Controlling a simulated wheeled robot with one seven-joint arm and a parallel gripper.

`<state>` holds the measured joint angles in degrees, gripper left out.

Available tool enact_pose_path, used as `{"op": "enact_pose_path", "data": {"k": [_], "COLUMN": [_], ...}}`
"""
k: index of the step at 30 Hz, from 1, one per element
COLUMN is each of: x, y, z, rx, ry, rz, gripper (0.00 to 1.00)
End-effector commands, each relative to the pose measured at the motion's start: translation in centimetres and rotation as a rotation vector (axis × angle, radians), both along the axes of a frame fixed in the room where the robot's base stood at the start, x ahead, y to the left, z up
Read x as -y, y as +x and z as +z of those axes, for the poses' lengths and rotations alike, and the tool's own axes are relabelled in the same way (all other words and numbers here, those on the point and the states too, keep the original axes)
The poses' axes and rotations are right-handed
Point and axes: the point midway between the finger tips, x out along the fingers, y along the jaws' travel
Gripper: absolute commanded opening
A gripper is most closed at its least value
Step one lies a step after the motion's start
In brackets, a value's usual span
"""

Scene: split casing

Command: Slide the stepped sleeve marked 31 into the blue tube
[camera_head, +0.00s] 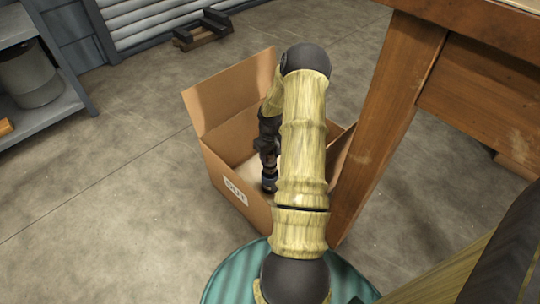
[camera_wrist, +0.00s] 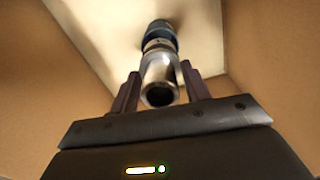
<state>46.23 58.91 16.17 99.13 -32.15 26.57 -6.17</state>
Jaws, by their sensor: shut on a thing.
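My gripper (camera_wrist: 160,72) is shut on a silvery stepped sleeve (camera_wrist: 158,78), with one dark finger on each side of it. The sleeve's open near end faces the wrist camera; no number 31 is readable. At the sleeve's far end is the dark blue tube (camera_wrist: 160,33), in line with it. The two look joined, but I cannot tell how deep the sleeve sits. In the head view my gripper (camera_head: 268,163) points down inside a cardboard box, with a small dark bluish piece (camera_head: 269,185) below it. My arm hides part of this.
The open cardboard box (camera_head: 207,160) has a labelled front wall and raised flaps; its walls stand close around my gripper. A wooden table (camera_head: 385,110) stands just right of it. A teal round top (camera_head: 225,278) is in front.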

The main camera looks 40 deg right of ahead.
Motion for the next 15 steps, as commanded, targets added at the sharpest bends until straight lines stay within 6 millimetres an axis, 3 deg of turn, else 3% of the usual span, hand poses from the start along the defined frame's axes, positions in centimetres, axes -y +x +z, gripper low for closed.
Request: {"op": "enact_pose_path", "data": {"k": [6,15], "x": [0.07,0.06], "y": [0.07,0.07], "z": [-1.28,-1.43], "rx": [0.002,0.002], "ry": [-0.002,-0.001], "rz": [-0.001,-0.001], "gripper": [0.00,0.00]}}
